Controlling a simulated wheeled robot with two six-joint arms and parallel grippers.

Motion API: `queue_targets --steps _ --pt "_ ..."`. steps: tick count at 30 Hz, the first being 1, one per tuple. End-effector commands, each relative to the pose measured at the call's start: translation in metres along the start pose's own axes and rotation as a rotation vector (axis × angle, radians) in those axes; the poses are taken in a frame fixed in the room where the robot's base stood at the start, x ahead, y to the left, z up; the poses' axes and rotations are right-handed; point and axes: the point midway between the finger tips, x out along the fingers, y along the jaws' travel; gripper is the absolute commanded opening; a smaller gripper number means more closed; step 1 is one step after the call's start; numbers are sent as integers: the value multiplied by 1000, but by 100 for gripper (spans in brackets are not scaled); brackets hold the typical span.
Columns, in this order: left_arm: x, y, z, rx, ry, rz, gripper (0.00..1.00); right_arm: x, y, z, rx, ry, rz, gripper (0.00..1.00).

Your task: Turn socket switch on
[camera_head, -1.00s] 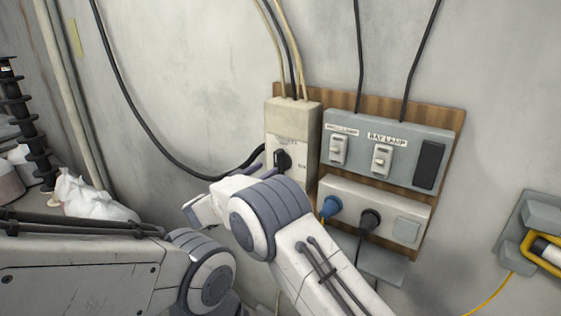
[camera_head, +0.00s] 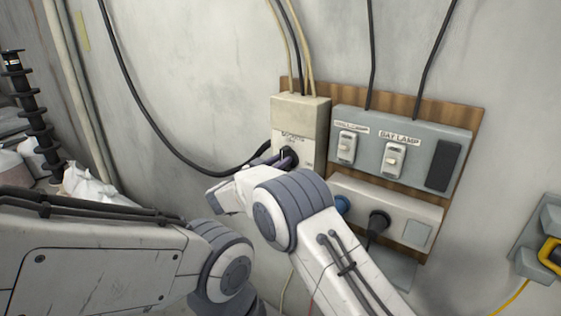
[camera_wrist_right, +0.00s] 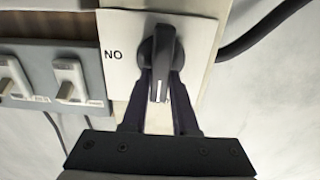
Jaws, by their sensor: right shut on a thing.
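The socket switch is a black rotary knob (camera_head: 286,153) on the front of a cream box (camera_head: 297,115) on the wall. In the right wrist view, the knob (camera_wrist_right: 158,50) has a white line on its handle, pointing down in that upside-down picture, away from the "ON" label (camera_wrist_right: 112,54) at its side. My right gripper (camera_head: 280,160) is shut on the knob. In the wrist view, its two dark fingers (camera_wrist_right: 160,85) lie on either side of the handle. My left arm enters the head view from the left, but its gripper is not visible.
Right of the box, a grey panel (camera_head: 418,160) carries two white switches, one labelled BAY LAMP. Below it, a socket strip (camera_head: 415,208) holds a blue plug (camera_head: 342,204) and a black plug (camera_head: 379,221). A black cable (camera_head: 150,130) loops left across bare wall.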

Motion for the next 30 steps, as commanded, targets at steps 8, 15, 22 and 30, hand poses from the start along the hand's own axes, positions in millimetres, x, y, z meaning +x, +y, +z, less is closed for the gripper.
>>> queue_targets --steps 8,15,22,30 --pt "18 -1 1 -3 0 0 50 -1 1 4 86 0 0 0" --pt "50 -4 3 -1 0 0 50 -1 4 8 269 0 1 0" --pt "84 -6 4 1 0 0 50 -1 6 9 489 0 0 0" --pt "120 -9 6 1 0 0 50 -2 9 12 745 -2 0 0"
